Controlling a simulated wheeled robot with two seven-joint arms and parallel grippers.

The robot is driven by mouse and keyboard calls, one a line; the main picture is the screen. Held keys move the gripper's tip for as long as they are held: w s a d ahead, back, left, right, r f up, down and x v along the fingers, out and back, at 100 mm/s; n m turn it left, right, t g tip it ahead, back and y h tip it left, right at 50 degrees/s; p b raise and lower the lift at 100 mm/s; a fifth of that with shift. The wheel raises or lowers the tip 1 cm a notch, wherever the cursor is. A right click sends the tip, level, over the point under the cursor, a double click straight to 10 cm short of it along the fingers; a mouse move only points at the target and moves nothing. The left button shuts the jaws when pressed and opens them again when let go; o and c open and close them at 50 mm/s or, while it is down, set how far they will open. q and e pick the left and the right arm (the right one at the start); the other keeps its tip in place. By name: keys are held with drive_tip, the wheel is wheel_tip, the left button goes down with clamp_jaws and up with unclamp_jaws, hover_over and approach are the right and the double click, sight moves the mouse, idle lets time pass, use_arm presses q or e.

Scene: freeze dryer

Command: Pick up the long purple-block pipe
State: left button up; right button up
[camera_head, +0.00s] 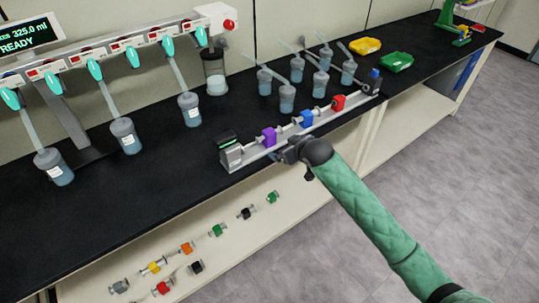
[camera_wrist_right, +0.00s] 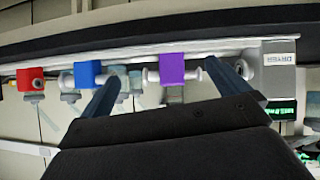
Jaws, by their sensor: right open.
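The purple block pipe (camera_head: 269,137) sits at the left part of a pale rail on the black bench, beside the grey end box. In the right wrist view, the purple block (camera_wrist_right: 172,68) with its white pipe ends lies between my two finger tips in the picture. My right gripper (camera_head: 284,155) is at the front side of the rail, near the purple block, with its fingers (camera_wrist_right: 165,85) apart and nothing held. I cannot tell how far the fingers are from the pipe. My left gripper is not in view.
A blue block (camera_head: 306,118) and a red block (camera_head: 338,103) sit further right on the rail. The end box (camera_head: 230,151) is at its left end. Flasks (camera_head: 287,98) stand behind it. Several coloured-block pipes lie on the lower shelf (camera_head: 215,262). Yellow and green trays are at the back.

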sight(272, 136)
drive_tip(key=shift+w+a+r+m+t+y, duration=0.2)
drive_tip(key=shift+w+a+r+t+y, duration=0.15)
drive_tip(key=shift+a+y, duration=0.2)
drive_tip(key=shift+w+a+r+m+t+y, duration=0.2)
drive_tip(key=shift+w+a+t+y, duration=0.2)
drive_tip(key=shift+a, duration=0.2)
drive_tip(key=shift+w+a+r+y, duration=0.1)
drive_tip(key=shift+r+y, duration=0.15)
drive_tip(key=shift+r, duration=0.1)
drive_tip(key=shift+w+a+f+p, duration=0.15)
drive_tip(key=shift+w+a+p, duration=0.25)
drive_tip(key=shift+w, duration=0.1)
drive_tip(key=shift+p+x, duration=0.35)
drive_tip(key=shift+x, duration=0.45)
drive_tip(key=p+x, duration=0.2)
drive_tip(key=x, duration=0.1)
drive_tip(key=shift+w+a+f, duration=0.15)
drive_tip(key=shift+w+f, duration=0.05)
drive_tip(key=shift+w, duration=0.15)
drive_tip(key=shift+w+a+f+p, duration=0.2)
drive_tip(key=shift+w+f+p, duration=0.1)
drive_tip(key=shift+w+p, duration=0.05)
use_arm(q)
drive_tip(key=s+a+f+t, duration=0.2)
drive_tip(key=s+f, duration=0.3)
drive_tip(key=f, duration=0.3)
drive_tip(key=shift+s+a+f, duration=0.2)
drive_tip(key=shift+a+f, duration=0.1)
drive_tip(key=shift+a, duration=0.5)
